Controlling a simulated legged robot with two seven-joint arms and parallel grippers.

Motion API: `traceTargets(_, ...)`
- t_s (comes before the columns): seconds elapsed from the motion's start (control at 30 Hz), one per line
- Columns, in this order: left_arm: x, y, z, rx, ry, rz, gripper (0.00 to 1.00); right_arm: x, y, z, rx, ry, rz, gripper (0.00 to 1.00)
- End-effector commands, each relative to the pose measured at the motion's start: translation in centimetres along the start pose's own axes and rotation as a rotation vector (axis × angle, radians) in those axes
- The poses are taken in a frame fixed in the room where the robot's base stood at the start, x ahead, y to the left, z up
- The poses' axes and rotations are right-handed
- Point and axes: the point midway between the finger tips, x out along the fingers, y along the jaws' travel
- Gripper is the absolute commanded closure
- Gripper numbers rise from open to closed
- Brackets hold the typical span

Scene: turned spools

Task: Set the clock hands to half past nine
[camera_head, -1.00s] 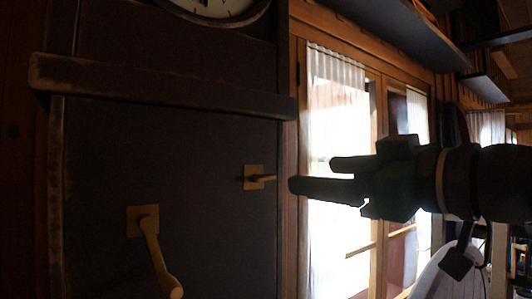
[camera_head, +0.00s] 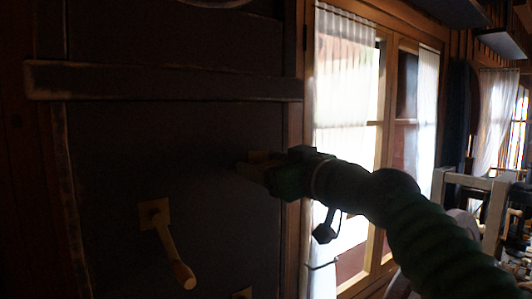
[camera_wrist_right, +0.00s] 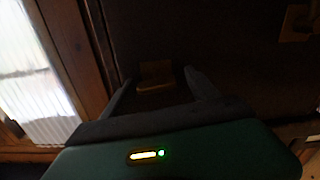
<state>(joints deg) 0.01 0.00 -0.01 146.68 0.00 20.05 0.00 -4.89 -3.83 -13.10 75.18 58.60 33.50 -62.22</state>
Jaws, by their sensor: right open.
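The clock shows only as the lower rim (camera_head: 215,3) of its dial at the top of the head view; its hands are out of view. Below it, on a dark panel, is a small brass handle on a square plate (camera_head: 258,156), largely hidden by my right gripper (camera_head: 249,168). In the right wrist view the brass fitting (camera_wrist_right: 155,75) lies between the two open fingers of my gripper (camera_wrist_right: 160,92). I cannot tell whether they touch it. A larger brass crank (camera_head: 168,240) with a rounded grip is lower left. My left gripper is not in view.
A wooden ledge (camera_head: 160,82) crosses the panel above the handles. Another brass piece (camera_head: 242,293) shows at the bottom edge. A bright curtained window (camera_head: 342,75) is to the right of the panel. The wrist view also shows a brass plate (camera_wrist_right: 298,22) at upper right.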

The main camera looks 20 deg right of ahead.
Motion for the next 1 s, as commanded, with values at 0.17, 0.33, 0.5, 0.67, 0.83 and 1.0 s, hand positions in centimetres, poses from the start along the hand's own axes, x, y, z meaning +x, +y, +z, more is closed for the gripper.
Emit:
traceTargets(0.17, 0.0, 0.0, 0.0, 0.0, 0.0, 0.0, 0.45, 0.1, 0.0, 0.1, 0.0, 0.0, 0.0, 0.31)
traceTargets(0.33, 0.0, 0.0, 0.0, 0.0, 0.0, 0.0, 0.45, 0.1, 0.0, 0.1, -0.001, 0.0, 0.0, 0.44)
traceTargets(0.5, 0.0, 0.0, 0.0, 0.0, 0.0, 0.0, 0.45, 0.1, 0.1, 0.0, -0.001, 0.0, 0.001, 0.66)
traceTargets(0.67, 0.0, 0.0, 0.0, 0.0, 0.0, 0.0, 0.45, 0.1, 0.1, 0.0, -0.001, 0.001, 0.001, 0.87)
traceTargets(0.83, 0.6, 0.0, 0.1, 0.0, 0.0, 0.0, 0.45, 0.1, 0.0, 0.2, 0.026, 0.003, 0.001, 0.93)
traceTargets(1.0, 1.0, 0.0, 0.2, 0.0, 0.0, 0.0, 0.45, 0.1, 0.1, -0.1, 0.086, 0.004, 0.001, 0.93)
